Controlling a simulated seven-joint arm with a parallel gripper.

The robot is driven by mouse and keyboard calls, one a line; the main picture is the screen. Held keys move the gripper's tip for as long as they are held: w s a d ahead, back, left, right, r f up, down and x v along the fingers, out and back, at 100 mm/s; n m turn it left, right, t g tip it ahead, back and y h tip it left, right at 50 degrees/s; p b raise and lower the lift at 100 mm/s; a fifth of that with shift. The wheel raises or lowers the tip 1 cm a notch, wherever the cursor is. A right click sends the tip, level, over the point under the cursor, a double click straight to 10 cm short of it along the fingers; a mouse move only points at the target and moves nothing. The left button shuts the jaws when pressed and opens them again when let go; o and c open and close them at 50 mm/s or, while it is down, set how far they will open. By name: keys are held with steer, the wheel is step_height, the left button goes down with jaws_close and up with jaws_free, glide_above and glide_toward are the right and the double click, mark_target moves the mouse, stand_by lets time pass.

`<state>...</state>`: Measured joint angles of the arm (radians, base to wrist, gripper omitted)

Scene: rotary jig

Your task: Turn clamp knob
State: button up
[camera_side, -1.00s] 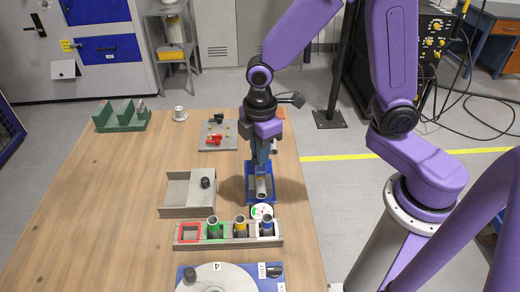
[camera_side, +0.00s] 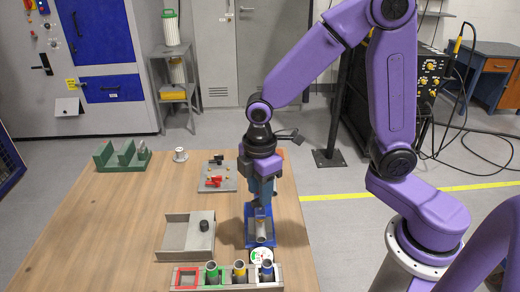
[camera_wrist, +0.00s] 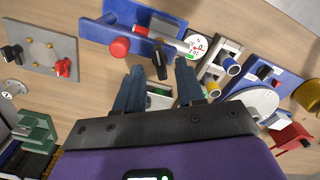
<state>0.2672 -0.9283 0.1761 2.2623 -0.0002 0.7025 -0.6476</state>
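A black knob (camera_wrist: 160,62) shows in the wrist view between my fingers, against the blue fixture (camera_wrist: 108,28). The fixture also carries a red ball (camera_wrist: 120,47) and a silver cylinder (camera_wrist: 178,45). My gripper (camera_wrist: 158,72) is open, with one blue-grey finger on each side of the knob and visible gaps. I cannot tell how far the tips are above it. In the side view my gripper (camera_side: 262,198) points down over the blue fixture (camera_side: 250,240), hiding its back part and the knob. The silver cylinder (camera_side: 262,229) lies in front.
A grey tray (camera_side: 178,240) with a black peg (camera_side: 204,226) stands left of the fixture. A round gauge (camera_side: 261,257) and a rack (camera_side: 214,284) with coloured tubes are in front. A grey plate (camera_side: 228,180) with red handles lies behind.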

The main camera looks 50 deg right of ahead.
step_height(320, 180, up, 16)
stand_by(0.4)
steer(key=shift+s+f, duration=0.1)
steer(key=shift+f, duration=0.1)
steer(key=s+d+f+m, duration=0.1)
steer(key=s+d+f, duration=0.3)
steer(key=s, duration=0.5)
steer(key=s+d+f+m, duration=0.1)
steer(key=s+d+f, duration=0.2)
steer(key=s+f, duration=0.3)
steer(key=s, duration=0.2)
steer(key=shift+s+d, duration=0.4)
steer(key=w+a+r+n, duration=0.1)
steer(key=w+a+r, duration=0.35)
steer(key=w, duration=0.45)
steer(key=w+a+r+n, duration=0.1)
steer(key=w+a+r, duration=0.2)
steer(key=w+r, duration=0.45)
steer(key=f, duration=0.6)
steer(key=w+f, duration=0.1)
steer(key=f, duration=1.2)
steer(key=shift+w+a+f, duration=0.15)
steer(key=shift+w+f, duration=0.05)
steer(key=shift+w, duration=0.05)
